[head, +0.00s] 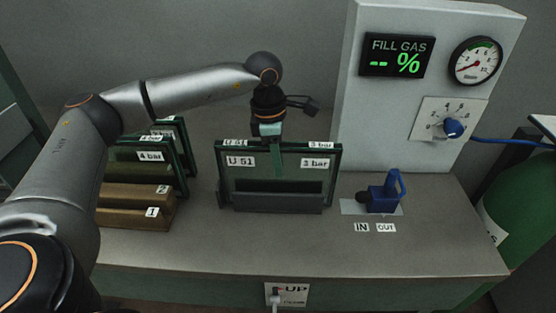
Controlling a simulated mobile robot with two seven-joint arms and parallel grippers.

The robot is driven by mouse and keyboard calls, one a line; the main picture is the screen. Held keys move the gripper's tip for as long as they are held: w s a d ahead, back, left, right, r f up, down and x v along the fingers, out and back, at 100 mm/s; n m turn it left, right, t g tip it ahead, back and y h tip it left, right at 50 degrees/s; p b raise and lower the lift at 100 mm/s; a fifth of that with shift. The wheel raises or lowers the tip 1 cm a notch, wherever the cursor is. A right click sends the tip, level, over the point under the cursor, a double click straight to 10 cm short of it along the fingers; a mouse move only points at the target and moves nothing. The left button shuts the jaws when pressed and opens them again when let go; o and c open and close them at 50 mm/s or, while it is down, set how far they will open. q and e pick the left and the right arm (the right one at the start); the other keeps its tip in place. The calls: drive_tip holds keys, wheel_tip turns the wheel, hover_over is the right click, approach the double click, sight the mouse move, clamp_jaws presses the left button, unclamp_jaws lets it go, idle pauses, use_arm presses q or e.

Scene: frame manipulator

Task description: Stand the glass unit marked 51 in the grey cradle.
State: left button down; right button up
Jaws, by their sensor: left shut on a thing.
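The glass unit marked U 51 (240,177) is a dark-framed pane with a 3 bar label, upright in the middle of the bench. My left gripper (271,140) comes down from above and is shut on its top edge near the middle. The grey cradle (277,203) is at the unit's lower edge, and its front wall covers part of the pane's bottom. The unit appears to stand in the cradle, but I cannot tell whether it is fully seated. My right gripper is not in view.
Other glass units (150,170), one marked 4 bar, stand in a brown rack (130,212) with slots marked 1 and 2. A blue valve (382,195) stands right of the cradle. Behind it is a grey gas panel (350,120) with display, gauge and knob. A green cylinder (520,205) stands right.

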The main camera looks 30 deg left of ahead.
use_arm(q)
drive_tip(key=c, duration=0.6)
unclamp_jaws()
drive_tip(key=shift+f, duration=0.1)
drive_tip(key=r, duration=0.4)
drive_tip(key=a+r, duration=0.1)
drive_tip(key=r, duration=0.7)
drive_tip(key=shift+s+a+r, duration=0.15)
drive_tip(key=shift+s+r, duration=0.2)
drive_tip(key=shift+s, duration=0.05)
